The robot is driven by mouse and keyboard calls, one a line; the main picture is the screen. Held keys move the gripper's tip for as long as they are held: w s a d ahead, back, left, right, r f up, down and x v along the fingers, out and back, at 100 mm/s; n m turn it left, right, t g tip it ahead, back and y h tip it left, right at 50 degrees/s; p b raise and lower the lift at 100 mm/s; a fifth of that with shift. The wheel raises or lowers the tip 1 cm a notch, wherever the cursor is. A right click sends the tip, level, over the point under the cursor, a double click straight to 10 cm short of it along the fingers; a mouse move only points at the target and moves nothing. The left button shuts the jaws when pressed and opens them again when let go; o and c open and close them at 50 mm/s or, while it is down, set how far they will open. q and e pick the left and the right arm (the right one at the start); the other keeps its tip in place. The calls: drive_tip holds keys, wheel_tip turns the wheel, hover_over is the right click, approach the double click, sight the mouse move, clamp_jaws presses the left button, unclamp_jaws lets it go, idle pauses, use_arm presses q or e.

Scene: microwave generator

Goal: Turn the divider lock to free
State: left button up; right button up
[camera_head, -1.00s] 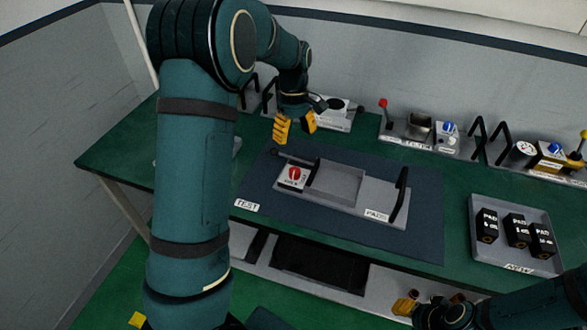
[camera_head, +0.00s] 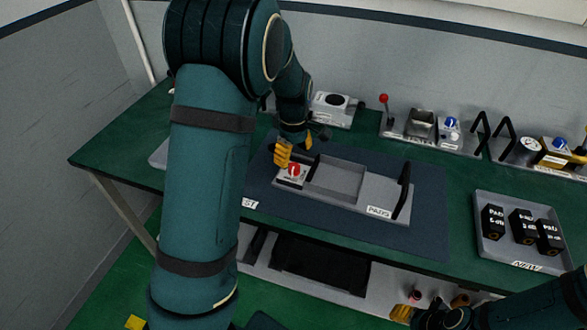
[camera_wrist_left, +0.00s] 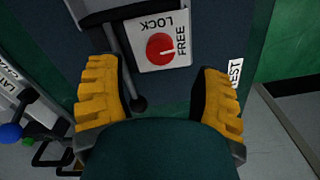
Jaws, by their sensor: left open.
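The divider lock is a red round knob (camera_head: 293,170) on a white plate at the left end of a grey tray fixture (camera_head: 335,182). The knob (camera_wrist_left: 160,46) also shows in the left wrist view, on a plate lettered LOCK and FREE; its white mark is too small to read surely. My left gripper (camera_head: 293,153) is open, with yellow fingers just behind and above the knob. In the left wrist view its fingers (camera_wrist_left: 160,95) are spread wide, with the knob ahead between them and apart from both. My right gripper (camera_head: 430,308) is low at the front right, partly cut off.
A black handle (camera_head: 403,190) stands at the fixture's right end, by the PADS label. A thin rod with a dark ball (camera_wrist_left: 138,104) lies close to the left gripper. A tray (camera_head: 520,258) of black pads stands at right. Devices line the back.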

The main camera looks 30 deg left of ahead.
sight(293, 166)
use_arm(q)
wheel_tip(293, 166, down, 5)
drive_tip(key=shift+f+b, duration=0.1)
drive_tip(key=shift+b, duration=0.3)
clamp_jaws()
